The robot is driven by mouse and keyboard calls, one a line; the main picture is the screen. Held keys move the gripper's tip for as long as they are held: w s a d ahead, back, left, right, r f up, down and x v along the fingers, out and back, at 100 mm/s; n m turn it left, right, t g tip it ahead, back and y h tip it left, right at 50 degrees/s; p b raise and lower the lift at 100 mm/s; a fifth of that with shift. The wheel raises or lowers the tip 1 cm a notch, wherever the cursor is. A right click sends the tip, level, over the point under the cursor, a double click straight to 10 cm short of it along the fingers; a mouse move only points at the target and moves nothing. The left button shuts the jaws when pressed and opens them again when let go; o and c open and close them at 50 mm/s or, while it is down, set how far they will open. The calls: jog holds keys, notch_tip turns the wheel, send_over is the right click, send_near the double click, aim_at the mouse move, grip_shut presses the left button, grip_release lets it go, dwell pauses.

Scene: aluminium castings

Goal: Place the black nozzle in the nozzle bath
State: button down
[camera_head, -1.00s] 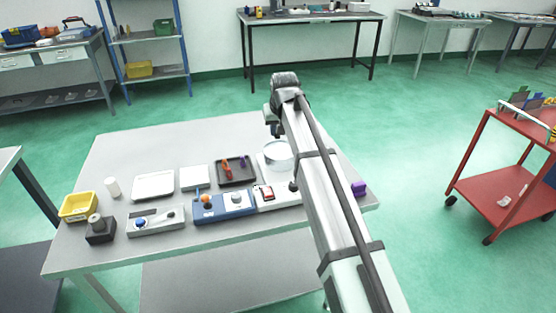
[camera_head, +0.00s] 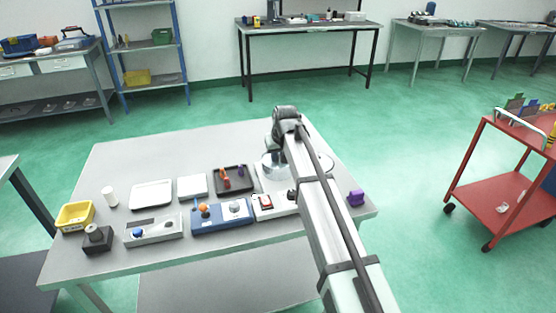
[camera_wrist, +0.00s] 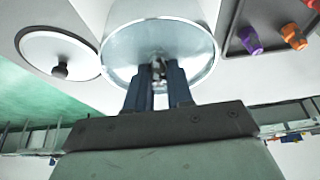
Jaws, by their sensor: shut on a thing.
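The nozzle bath is a round, pale metal bowl (camera_wrist: 185,32) that fills the middle of the wrist view. In the head view the bath (camera_head: 268,168) is partly hidden behind my arm. My gripper (camera_wrist: 159,72) points into the bath's mouth with its dark blue fingers close together. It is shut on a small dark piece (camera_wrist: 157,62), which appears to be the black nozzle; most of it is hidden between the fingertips. I cannot tell whether it touches the bath's bottom. In the head view the fingertips are hidden.
A round white lid with a black knob (camera_wrist: 60,70) lies beside the bath. On the other side, a dark tray (camera_head: 246,188) holds a purple nozzle (camera_wrist: 250,42) and orange ones (camera_wrist: 293,37). Blue (camera_head: 222,220) and grey units line the front. A purple block (camera_head: 356,198) sits at the right edge.

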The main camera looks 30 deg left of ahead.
jog(key=shift+f, duration=1)
jog(key=shift+f, duration=0.1)
jog(key=c, duration=1)
grip_release()
jog(key=v, duration=1.2)
